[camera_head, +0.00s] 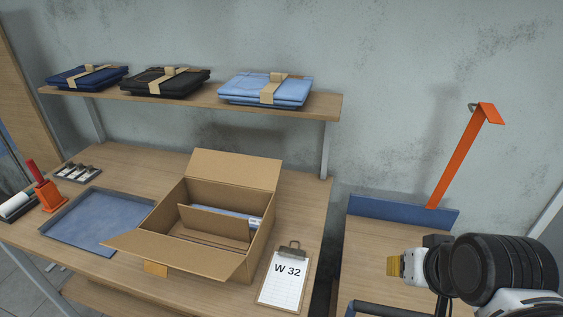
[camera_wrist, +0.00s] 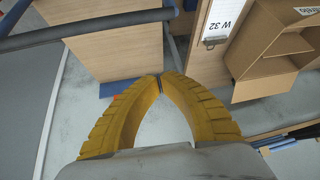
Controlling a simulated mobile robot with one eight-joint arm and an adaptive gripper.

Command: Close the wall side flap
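An open cardboard box (camera_head: 258,245) stands on the workbench. Its wall side flap (camera_head: 235,170) stands up at the back, tilted toward the wall. The front flap (camera_head: 175,257) hangs outward toward me. A cardboard panel (camera_head: 213,222) lies across the inside, and something blue with a white label (camera_head: 254,222) shows beside it. My gripper (camera_head: 398,268) is right of the box, over the neighbouring bench, apart from the box. In the wrist view its yellow fingers (camera_wrist: 160,80) meet at the tips with nothing visible between them. The box (camera_wrist: 270,65) also shows there, at upper right.
A clipboard marked W 32 (camera_head: 284,280) lies right of the box, and a blue tray (camera_head: 98,222) lies left. A shelf (camera_head: 325,105) with folded garments (camera_head: 265,90) hangs behind and above.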

